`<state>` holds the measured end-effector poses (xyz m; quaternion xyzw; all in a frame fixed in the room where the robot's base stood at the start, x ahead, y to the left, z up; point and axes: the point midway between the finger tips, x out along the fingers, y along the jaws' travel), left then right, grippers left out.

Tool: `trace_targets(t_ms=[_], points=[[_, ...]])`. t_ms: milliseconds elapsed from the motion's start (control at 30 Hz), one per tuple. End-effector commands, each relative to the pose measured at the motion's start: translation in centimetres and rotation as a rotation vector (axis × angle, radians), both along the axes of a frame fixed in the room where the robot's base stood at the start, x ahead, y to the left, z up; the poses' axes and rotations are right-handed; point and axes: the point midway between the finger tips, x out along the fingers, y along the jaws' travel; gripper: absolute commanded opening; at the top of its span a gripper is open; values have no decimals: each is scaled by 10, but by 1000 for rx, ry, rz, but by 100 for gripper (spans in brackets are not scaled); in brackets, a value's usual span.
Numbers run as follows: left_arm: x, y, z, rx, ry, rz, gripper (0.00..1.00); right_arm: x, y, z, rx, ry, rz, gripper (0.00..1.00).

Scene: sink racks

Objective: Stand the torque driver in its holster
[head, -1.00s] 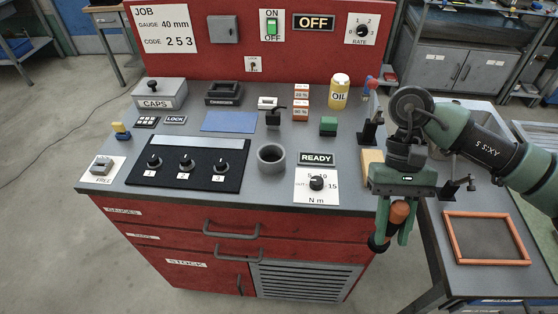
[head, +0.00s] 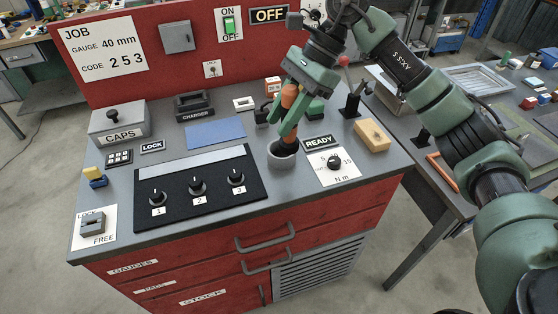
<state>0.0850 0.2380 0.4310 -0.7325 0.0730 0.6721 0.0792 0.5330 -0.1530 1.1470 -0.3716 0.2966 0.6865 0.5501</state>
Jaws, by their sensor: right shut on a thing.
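My right gripper (head: 287,126) is shut on the torque driver, which has an orange handle (head: 289,96) and a dark lower end. The gripper and driver are over the grey round holster (head: 281,160) on the bench top, with the driver leaning a little in the picture. The driver's dark end is at the holster's mouth. The fingers partly cover the driver, and I cannot tell how deep its end sits. My left gripper is not in view.
A black panel with three knobs (head: 197,188) lies left of the holster. A READY sign (head: 318,142), a dial card (head: 341,168) and a tan block (head: 371,135) are to the right. A blue mat (head: 214,132) lies behind left.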

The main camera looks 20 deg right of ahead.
Motion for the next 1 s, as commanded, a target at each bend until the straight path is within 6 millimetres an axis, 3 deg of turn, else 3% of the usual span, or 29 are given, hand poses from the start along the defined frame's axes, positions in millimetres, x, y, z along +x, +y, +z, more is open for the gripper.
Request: trace_targets(t_ms=[133,300,533,667,1000], points=[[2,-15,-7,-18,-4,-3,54,32,3,39,7,-10,-365,0],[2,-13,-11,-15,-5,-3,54,58,0,76,7,-8,-710,0],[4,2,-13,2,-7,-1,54,74,-6,100,3,-1,-954,0],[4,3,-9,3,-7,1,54,76,-7,85,-1,6,-981,0],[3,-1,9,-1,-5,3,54,74,-7,-2,-2,10,-979,0]])
